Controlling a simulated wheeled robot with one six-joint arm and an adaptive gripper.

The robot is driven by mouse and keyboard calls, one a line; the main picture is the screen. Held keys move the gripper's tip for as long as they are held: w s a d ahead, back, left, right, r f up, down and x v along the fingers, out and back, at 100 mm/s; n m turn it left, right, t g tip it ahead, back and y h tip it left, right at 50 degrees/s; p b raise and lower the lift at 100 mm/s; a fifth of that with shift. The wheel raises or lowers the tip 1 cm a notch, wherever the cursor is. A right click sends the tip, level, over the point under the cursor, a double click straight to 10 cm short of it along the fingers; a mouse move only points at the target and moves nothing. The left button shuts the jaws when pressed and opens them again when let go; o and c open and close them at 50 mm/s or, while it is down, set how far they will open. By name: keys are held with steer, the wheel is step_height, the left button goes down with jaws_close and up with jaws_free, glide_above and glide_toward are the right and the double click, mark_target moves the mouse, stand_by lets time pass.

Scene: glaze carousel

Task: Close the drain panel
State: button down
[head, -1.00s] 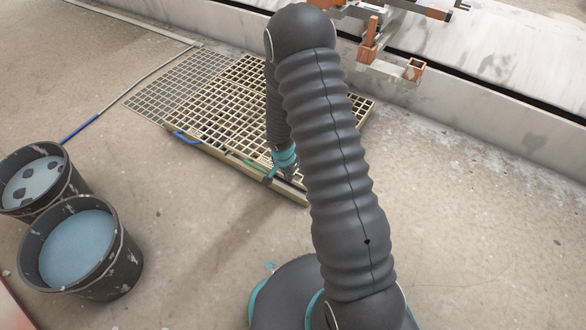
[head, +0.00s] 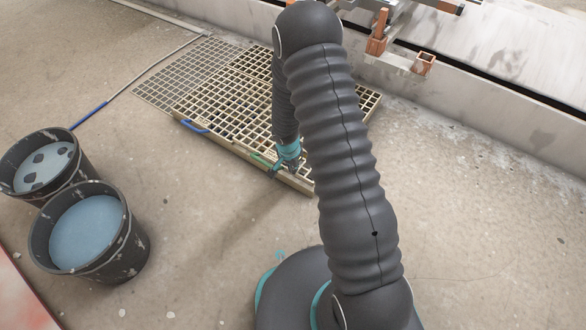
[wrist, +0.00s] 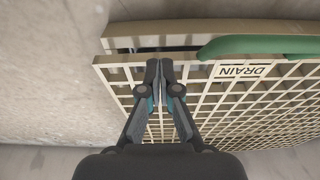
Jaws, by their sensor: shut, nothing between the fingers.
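The drain panel (wrist: 240,100) is a beige grating lettered DRAIN along its edge, upside down in the wrist view. A green handle (wrist: 260,46) runs along that edge. A beige board (wrist: 200,29) lies just beyond the edge, with a narrow strip between them. In the head view the grating (head: 235,99) lies low over the floor, its green handle (head: 261,158) at the front, partly hidden by my arm. My gripper (wrist: 159,67) is shut and empty, its tips over the panel's edge, left of the handle and lettering. Contact with the panel cannot be told.
A blue handle (head: 194,127) sits on the same front edge, further left. A darker floor grate (head: 185,77) lies behind. Two black buckets of bluish liquid (head: 90,235) (head: 45,165) stand at the left. A low concrete wall (head: 480,110) runs behind. Floor in front is clear.

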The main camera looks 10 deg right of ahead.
steer(key=s+a+r+b, duration=0.1)
steer(key=s+a+r, duration=0.5)
steer(key=a, duration=0.1)
step_height(320, 180, up, 10)
steer(key=f+p, duration=0.1)
steer(key=p, duration=0.7)
glide_above(271, 165)
steer(key=s+a, duration=0.1)
steer(key=shift+y, duration=0.4)
steer(key=f, duration=1.2)
steer(key=shift+w+d+f, duration=0.25)
steer(key=shift+w+d, duration=0.1)
